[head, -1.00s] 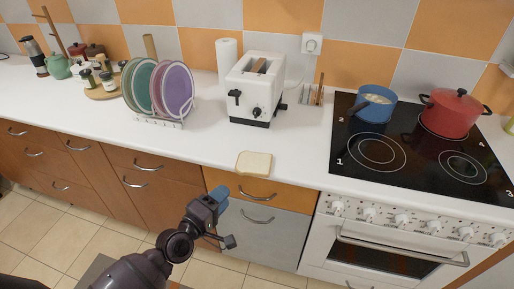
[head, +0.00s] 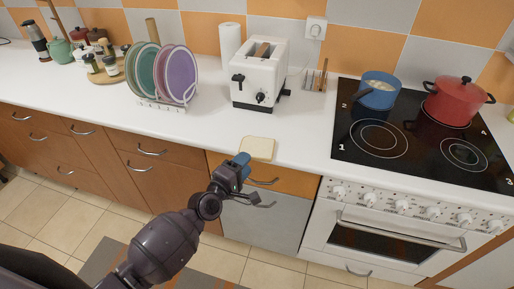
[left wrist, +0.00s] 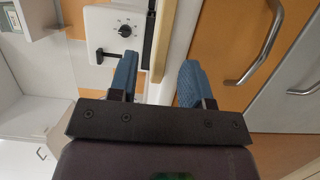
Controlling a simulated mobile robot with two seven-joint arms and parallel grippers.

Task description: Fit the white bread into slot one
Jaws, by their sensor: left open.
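The white bread (head: 257,148) is a pale slice with a tan crust, lying flat at the counter's front edge. My left gripper (head: 244,164) is at the slice's near left corner in the head view. In the left wrist view the open blue fingers (left wrist: 157,82) stand on either side of the slice's thin tan edge (left wrist: 161,45). I cannot tell whether either finger touches it. The white toaster (head: 258,82) stands behind the bread, with a brown slice showing in its top. It also shows in the left wrist view (left wrist: 113,28). My right gripper is out of view.
A dish rack with plates (head: 163,78) stands left of the toaster, and a small rack (head: 314,80) stands to its right. The stove (head: 412,133) carries a blue pan (head: 378,92) and a red pot (head: 454,103). The counter between bread and toaster is clear.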

